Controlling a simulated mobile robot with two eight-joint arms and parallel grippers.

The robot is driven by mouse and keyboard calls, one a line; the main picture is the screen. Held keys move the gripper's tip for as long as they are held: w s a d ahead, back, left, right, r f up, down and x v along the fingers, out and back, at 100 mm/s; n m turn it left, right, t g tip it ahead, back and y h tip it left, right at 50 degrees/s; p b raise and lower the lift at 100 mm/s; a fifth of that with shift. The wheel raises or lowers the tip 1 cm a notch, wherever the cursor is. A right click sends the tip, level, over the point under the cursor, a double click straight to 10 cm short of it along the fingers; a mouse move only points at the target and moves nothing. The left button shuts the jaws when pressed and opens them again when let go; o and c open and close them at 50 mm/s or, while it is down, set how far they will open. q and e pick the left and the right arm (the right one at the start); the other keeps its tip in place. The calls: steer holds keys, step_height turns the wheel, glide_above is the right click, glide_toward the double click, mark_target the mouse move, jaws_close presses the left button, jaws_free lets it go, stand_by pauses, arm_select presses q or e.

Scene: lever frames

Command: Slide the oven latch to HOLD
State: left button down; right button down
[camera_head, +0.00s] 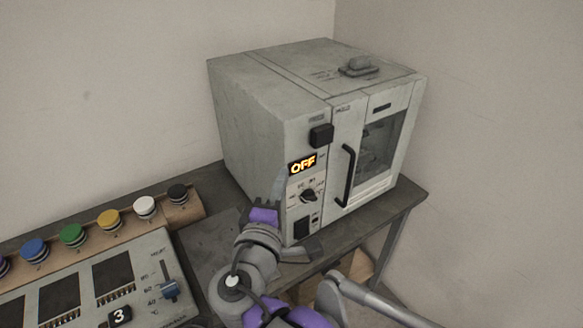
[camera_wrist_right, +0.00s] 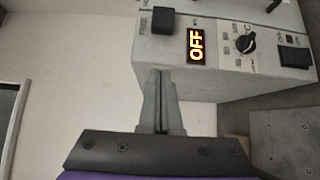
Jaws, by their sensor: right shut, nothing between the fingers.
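The grey oven (camera_head: 265,110) stands on a dark table against the wall. Its latch is a black square block (camera_head: 321,135) on the upper front, below the left of two small labels; the right label appears to read HOLD. The latch also shows in the right wrist view (camera_wrist_right: 163,20). My right gripper (camera_head: 282,178) is at the oven's left front edge, lower than the latch and apart from it. In the right wrist view its fingers (camera_wrist_right: 160,75) are together and empty, pointing toward the latch. My left gripper is not in view.
The oven display (camera_head: 302,165) reads OFF, above a dial (camera_head: 309,196). A black door handle (camera_head: 347,175) stands out right of the latch. A control panel (camera_head: 140,262) and a row of coloured buttons (camera_head: 73,233) lie at the left.

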glide_toward(323, 139)
steer(key=w+a, duration=0.4)
steer(key=a, duration=0.1)
steer(key=shift+w, duration=0.1)
steer(key=shift+w+d+p, duration=0.4)
steer(key=shift+w+d, duration=0.3)
steer(key=shift+d, duration=0.3)
steer(key=shift+w+d, duration=0.3)
steer(key=shift+d, duration=0.25)
steer(key=w+d, duration=0.1)
steer(key=w+d+p, duration=0.1)
steer(key=d, duration=0.1)
steer(key=shift+w+d+r, duration=0.1)
steer(key=shift+w, duration=0.05)
steer(key=shift+w+d, duration=0.1)
steer(key=shift+w, duration=0.05)
